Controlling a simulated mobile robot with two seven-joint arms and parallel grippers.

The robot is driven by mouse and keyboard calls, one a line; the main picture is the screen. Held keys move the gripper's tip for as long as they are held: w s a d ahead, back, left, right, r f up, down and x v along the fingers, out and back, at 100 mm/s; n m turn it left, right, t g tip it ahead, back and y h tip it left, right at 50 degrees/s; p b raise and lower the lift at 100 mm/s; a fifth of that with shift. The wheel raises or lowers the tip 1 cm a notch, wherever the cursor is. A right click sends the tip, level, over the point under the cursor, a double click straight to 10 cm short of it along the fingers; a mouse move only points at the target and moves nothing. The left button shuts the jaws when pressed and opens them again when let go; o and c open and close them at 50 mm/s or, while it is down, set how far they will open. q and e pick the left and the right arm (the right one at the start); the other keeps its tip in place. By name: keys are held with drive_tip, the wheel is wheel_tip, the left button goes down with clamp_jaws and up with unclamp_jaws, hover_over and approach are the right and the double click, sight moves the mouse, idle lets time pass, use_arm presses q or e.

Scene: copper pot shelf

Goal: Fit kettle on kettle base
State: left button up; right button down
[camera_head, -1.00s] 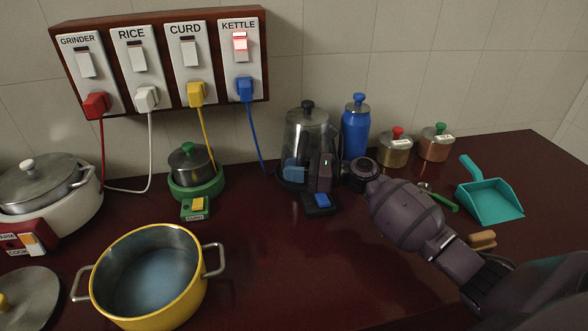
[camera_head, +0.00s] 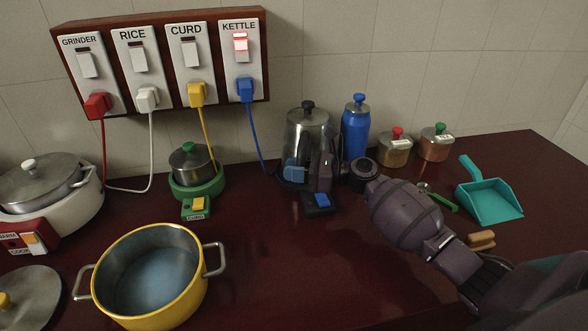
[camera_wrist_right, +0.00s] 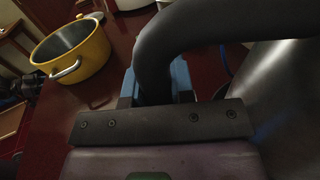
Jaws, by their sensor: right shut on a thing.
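The kettle (camera_head: 306,132), a grey translucent-looking body with a black lid knob, stands upright against the back wall. In the wrist view its smooth grey side (camera_wrist_right: 288,95) fills the right edge and its dark curved handle (camera_wrist_right: 180,45) crosses the middle. The black kettle base (camera_head: 318,208), with a blue switch, shows at the kettle's front. The kettle's bottom is at the base, but my gripper hides the contact, so I cannot tell if it is fully seated. My right gripper (camera_head: 308,174), with blue fingers, is shut on the kettle handle.
A blue bottle (camera_head: 355,128) stands close to the kettle's right, with two small lidded pots (camera_head: 395,152) beyond. A green-based curd pot (camera_head: 195,185) is left. A yellow pot (camera_head: 150,280) stands at front left. The front middle of the counter is clear.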

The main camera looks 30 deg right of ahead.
drive_tip(key=shift+f, duration=0.4)
idle(0.6)
idle(0.8)
drive_tip(key=shift+f, duration=0.55)
idle(1.4)
drive_tip(key=c, duration=1)
unclamp_jaws()
drive_tip(key=shift+o, duration=0.5)
drive_tip(key=shift+f, duration=0.15)
